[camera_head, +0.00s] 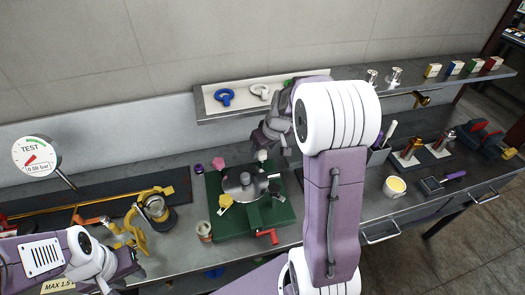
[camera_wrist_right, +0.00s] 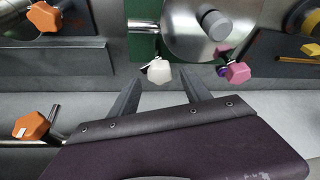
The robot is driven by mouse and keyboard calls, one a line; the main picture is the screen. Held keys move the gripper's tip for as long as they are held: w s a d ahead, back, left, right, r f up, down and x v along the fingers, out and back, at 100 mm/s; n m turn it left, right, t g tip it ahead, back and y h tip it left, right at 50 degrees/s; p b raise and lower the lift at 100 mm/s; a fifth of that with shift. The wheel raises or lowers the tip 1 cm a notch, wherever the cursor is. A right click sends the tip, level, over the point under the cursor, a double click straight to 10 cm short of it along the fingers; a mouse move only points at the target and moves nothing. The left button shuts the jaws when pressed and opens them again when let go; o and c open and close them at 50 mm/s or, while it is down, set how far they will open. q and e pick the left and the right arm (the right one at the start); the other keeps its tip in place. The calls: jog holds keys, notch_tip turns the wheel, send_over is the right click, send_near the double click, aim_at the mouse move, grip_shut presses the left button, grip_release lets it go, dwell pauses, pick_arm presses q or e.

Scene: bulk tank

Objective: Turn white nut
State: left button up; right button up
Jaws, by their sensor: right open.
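The white nut (camera_wrist_right: 159,71) sits on a short stem at the side of a round steel tank (camera_wrist_right: 210,25). It also shows in the head view (camera_head: 262,155), at the back of the tank (camera_head: 244,186) on a green base. My right gripper (camera_wrist_right: 159,80) is open, with one finger on either side of the white nut near the fingertips. I cannot tell whether the fingers touch it. In the head view my right gripper (camera_head: 268,147) is over the back of the tank. My left gripper (camera_head: 125,268) is low at the left, its fingers not clearly visible.
A pink nut (camera_wrist_right: 238,72) is right of the white one, and orange nuts (camera_wrist_right: 30,125) are at the left. A yellow nut (camera_head: 226,200) and red handle (camera_head: 268,236) are on the tank's front. A shelf (camera_head: 320,92) runs behind my right arm.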

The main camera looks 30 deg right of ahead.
jog(key=v, duration=0.7)
jog(key=shift+s, duration=0.15)
